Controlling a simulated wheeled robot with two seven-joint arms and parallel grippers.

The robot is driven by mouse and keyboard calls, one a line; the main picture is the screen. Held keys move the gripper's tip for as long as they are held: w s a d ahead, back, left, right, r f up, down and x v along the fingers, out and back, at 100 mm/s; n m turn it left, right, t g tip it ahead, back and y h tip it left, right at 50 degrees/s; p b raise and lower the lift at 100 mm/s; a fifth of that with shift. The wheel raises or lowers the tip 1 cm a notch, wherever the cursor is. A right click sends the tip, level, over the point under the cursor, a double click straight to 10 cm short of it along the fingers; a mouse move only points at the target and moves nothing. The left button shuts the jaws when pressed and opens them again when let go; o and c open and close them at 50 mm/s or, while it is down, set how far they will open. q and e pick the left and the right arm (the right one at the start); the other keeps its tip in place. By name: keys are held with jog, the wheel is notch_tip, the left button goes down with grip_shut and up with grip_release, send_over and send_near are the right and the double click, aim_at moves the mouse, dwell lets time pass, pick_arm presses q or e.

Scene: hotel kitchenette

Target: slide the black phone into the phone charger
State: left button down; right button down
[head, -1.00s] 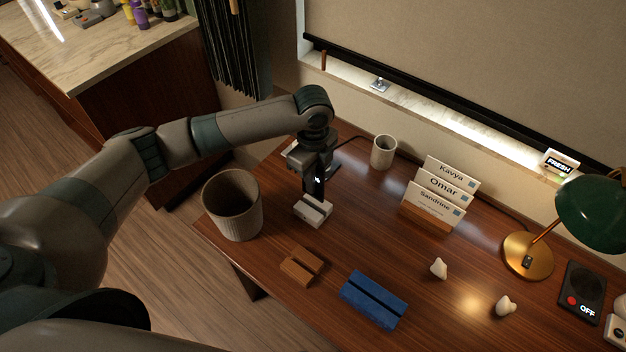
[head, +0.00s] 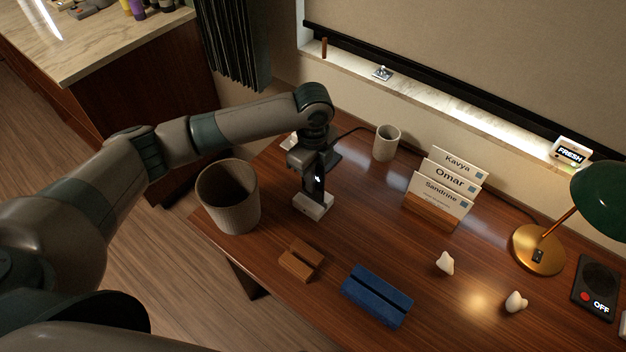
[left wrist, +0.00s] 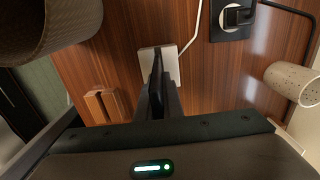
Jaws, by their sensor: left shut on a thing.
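The black phone (head: 317,186) stands upright in my left gripper (head: 314,170), which is shut on it. The white phone charger (head: 312,207) is a small block on the wooden desk, directly under the phone. The phone's lower end meets the charger's top in the head view; how deep it sits in the slot I cannot tell. In the left wrist view the phone (left wrist: 156,75) shows edge-on between the fingers, in front of the white charger (left wrist: 173,62). My right gripper is not in view.
A ribbed bin (head: 230,197) stands close left of the charger. A slotted wooden block (head: 301,260) and a slotted blue block (head: 376,297) lie in front. A cup (head: 386,143), a name-card holder (head: 435,213) and a lamp (head: 540,248) stand farther right. A black plug plate (left wrist: 232,22) lies behind.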

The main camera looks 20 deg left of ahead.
pick_arm(q)
jog(key=shift+f+b, duration=0.35)
jog(key=shift+f, duration=1.1)
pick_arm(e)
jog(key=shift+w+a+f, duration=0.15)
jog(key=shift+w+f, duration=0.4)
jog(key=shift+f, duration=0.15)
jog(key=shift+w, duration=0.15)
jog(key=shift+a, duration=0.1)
pick_arm(q)
jog(key=c, duration=1.8)
grip_release()
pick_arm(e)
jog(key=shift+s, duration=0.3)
